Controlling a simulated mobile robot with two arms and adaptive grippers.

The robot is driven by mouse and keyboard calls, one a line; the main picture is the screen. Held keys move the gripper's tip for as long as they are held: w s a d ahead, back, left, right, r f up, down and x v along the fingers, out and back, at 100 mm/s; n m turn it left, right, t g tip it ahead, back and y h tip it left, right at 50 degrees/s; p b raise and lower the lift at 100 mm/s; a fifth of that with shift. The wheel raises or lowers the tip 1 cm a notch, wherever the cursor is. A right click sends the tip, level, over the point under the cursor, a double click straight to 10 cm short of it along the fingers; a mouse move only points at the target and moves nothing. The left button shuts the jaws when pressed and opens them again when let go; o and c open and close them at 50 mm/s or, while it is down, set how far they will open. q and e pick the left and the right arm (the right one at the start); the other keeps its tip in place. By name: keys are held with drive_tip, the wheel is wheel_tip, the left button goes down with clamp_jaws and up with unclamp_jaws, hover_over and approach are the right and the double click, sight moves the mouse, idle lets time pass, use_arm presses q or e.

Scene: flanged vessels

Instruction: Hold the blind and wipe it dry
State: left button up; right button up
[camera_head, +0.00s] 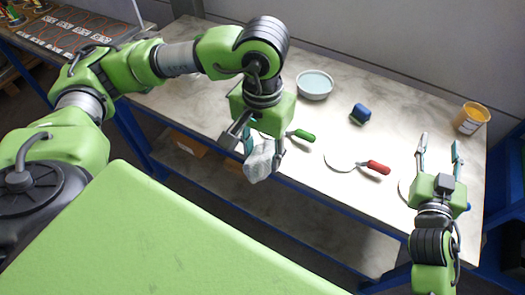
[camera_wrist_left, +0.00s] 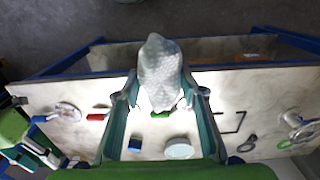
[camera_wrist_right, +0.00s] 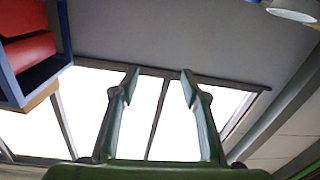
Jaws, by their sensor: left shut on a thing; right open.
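My left gripper (camera_head: 259,148) is shut on a crumpled pale grey-white cloth (camera_head: 260,164), which hangs over the table's front edge; the cloth also shows between the fingers in the left wrist view (camera_wrist_left: 160,74). Round flat blinds with coloured handles lie on the table: one with a red handle (camera_head: 378,167), one with a green handle (camera_head: 304,135), partly hidden by my left gripper, and one with a blue handle, mostly hidden by my right gripper (camera_head: 439,150). My right gripper is open and empty, its fingers pointing up. I cannot tell whether any blind is wet.
A bowl of pale liquid (camera_head: 315,84) stands at the back of the table, with a blue block (camera_head: 360,114) right of it. A yellow-orange tub (camera_head: 471,118) stands at the back right. The table (camera_head: 400,115) is bare between these things.

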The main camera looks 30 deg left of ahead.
drive_tip(key=w+a+r+n+t+y, duration=0.1)
drive_tip(key=w+a+r+n+y, duration=0.2)
drive_tip(key=a+r+n+y, duration=0.55)
drive_tip(key=a+n+g+y, duration=0.3)
drive_tip(key=a+g+y, duration=0.15)
drive_tip(key=a, duration=0.25)
drive_tip(key=n+g+h, duration=0.4)
drive_tip(key=g+h, duration=0.4)
drive_tip(key=g, duration=0.6)
approach(387, 168)
drive_tip(key=a+f, duration=0.1)
use_arm(q)
drive_tip(key=shift+f+b, duration=0.75)
use_arm(e)
drive_tip(key=b+x, duration=0.2)
drive_tip(key=x, duration=0.1)
drive_tip(key=b+x, duration=0.2)
drive_tip(key=x, duration=0.1)
drive_tip(key=shift+f+b, duration=0.3)
drive_tip(key=shift+f, duration=0.1)
drive_tip(key=shift+a+f, duration=0.2)
drive_tip(key=shift+f, duration=0.1)
use_arm(q)
drive_tip(key=shift+f, duration=2.5)
use_arm(e)
drive_tip(key=shift+x, duration=1.3)
drive_tip(key=c, duration=1.1)
